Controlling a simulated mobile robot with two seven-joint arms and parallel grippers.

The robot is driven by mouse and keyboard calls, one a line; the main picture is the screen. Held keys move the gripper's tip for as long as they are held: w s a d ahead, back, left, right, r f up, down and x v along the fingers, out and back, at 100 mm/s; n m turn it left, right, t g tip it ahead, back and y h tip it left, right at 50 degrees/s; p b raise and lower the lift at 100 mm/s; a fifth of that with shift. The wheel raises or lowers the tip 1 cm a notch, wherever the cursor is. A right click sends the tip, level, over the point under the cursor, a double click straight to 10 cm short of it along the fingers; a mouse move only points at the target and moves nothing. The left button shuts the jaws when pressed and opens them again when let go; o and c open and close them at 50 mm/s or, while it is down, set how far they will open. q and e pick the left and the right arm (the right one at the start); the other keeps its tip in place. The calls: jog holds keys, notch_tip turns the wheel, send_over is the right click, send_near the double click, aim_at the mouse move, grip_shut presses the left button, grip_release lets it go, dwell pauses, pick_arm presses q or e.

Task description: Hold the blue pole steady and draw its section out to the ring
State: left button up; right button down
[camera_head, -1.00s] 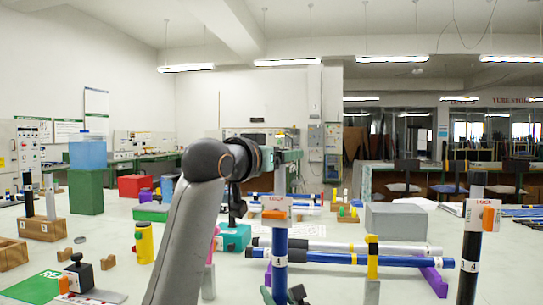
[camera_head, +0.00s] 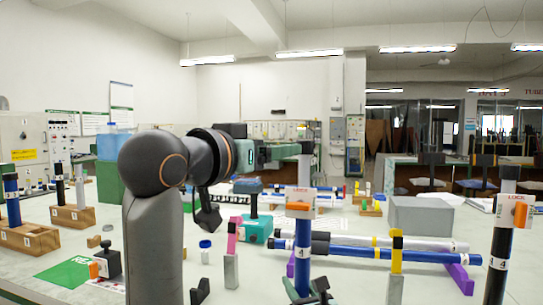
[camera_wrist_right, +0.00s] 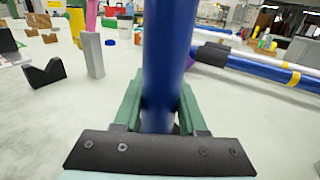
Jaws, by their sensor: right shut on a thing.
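The upright blue pole (camera_head: 303,250) stands at the centre of the head view. It has a white LOCK collar with an orange lever (camera_head: 299,207) and a silver section (camera_head: 305,172) above that. My right gripper (camera_head: 310,293) is low on the pole; in the right wrist view its green fingers (camera_wrist_right: 160,115) are shut around the blue tube (camera_wrist_right: 166,60). My left gripper (camera_head: 292,151) reaches in from the left at the silver section's upper part. Its fingertips are too small to tell open from shut. I cannot make out a ring on the section.
A blue tube (camera_head: 400,255) lies behind on purple supports, beside a white one.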

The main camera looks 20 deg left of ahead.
jog(key=c, duration=0.8)
grip_release()
jog(key=shift+r, duration=0.15)
jog(key=shift+c, duration=0.2)
jog(key=o, duration=0.5)
jog(key=shift+c, duration=0.2)
jog(key=shift+f, duration=0.2)
